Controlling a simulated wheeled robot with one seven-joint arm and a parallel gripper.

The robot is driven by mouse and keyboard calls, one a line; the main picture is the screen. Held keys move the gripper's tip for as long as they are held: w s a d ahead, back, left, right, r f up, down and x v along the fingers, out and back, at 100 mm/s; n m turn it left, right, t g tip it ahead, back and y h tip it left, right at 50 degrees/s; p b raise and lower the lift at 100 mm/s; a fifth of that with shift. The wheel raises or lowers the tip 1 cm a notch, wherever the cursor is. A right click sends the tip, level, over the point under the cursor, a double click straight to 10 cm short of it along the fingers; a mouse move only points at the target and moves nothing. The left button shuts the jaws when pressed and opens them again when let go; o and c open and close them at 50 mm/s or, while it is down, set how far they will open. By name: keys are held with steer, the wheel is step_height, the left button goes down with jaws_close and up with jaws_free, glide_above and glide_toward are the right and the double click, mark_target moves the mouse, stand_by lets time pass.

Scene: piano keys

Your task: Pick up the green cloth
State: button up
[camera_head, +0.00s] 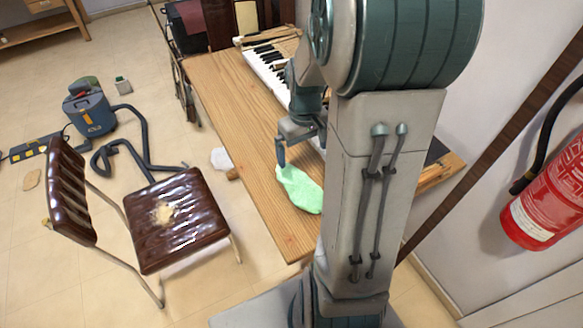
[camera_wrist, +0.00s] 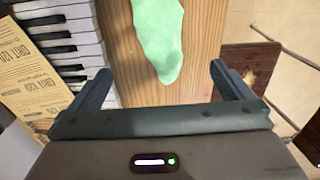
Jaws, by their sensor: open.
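The light green cloth (camera_head: 300,189) lies on the wooden table (camera_head: 262,203), close to the table's front part, partly behind my arm in the head view. In the wrist view the cloth (camera_wrist: 159,42) lies on the wood ahead of my gripper, running off the top edge of the picture. My gripper (camera_wrist: 160,82) is open and empty, with one finger on each side of the cloth's near end in that view. In the head view my gripper (camera_head: 282,157) shows at the cloth's far end, one finger visible; I cannot tell whether it touches.
Piano keys (camera_head: 266,66) lie left of the cloth in the wrist view, with a sandpaper sheet (camera_wrist: 30,70) beside them. A brown chair (camera_head: 175,220) and a blue vacuum cleaner (camera_head: 90,112) stand on the floor at left. A fire extinguisher (camera_head: 548,200) hangs at right.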

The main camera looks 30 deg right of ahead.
glide_above(300, 179)
steer(key=s, duration=0.1)
steer(key=f, duration=0.9)
steer(key=shift+d, duration=0.2)
steer(key=shift+w+a+f+p, duration=0.1)
steer(key=shift+w+f+p, duration=0.15)
steer(key=shift+f, duration=1.1)
steer(key=shift+w+a+f+p, duration=0.1)
steer(key=shift+w+f, duration=0.1)
steer(key=shift+f, duration=1.1)
steer(key=c, duration=0.9)
